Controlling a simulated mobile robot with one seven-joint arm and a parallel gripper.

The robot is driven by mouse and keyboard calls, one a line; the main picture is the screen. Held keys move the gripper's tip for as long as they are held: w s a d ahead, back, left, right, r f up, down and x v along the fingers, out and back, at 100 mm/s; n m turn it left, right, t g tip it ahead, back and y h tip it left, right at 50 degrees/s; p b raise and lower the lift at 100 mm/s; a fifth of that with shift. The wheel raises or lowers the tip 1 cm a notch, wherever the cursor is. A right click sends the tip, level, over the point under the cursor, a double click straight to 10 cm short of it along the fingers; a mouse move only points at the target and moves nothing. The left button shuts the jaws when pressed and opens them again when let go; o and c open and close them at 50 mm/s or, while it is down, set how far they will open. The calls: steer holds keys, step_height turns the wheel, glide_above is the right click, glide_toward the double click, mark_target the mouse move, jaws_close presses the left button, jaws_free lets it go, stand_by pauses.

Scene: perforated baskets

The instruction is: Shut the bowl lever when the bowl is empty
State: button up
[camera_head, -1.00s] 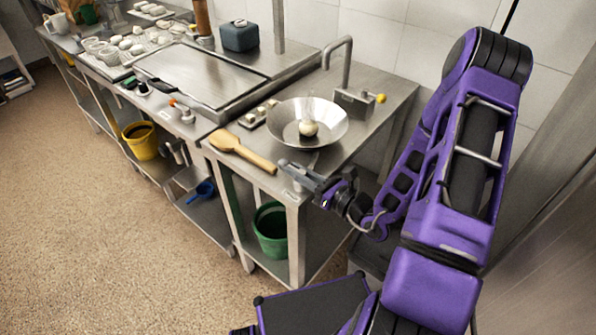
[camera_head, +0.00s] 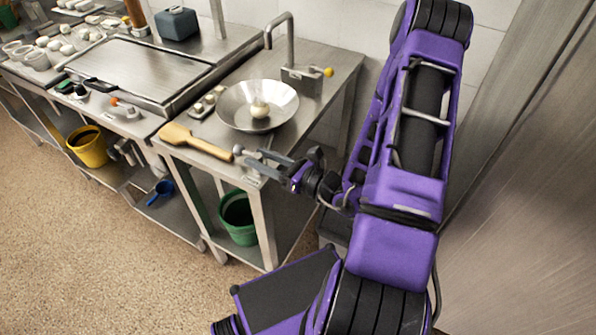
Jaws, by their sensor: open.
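A wide, shallow metal bowl (camera_head: 232,98) sits on the steel counter. A round white item (camera_head: 260,109) lies in it, so the bowl is not empty. A steel tap (camera_head: 290,45) stands behind the bowl, and a short lever with a yellow knob (camera_head: 328,72) sticks out to the right of its base block. I cannot tell whether that lever is open or shut. My gripper (camera_head: 253,156) is open and empty at the counter's front edge, in front of the bowl and apart from it. It is well short of the yellow knob.
A wooden paddle (camera_head: 195,142) lies at the counter's front edge, just left of my gripper. Small metal pieces (camera_head: 207,101) sit left of the bowl. A griddle (camera_head: 135,68) and an orange-knobbed lever (camera_head: 115,102) are further left. A green bucket (camera_head: 238,222) stands below.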

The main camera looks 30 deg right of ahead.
steer(key=v, duration=1.4)
steer(key=shift+s+d, duration=0.25)
steer(key=shift+s, duration=0.05)
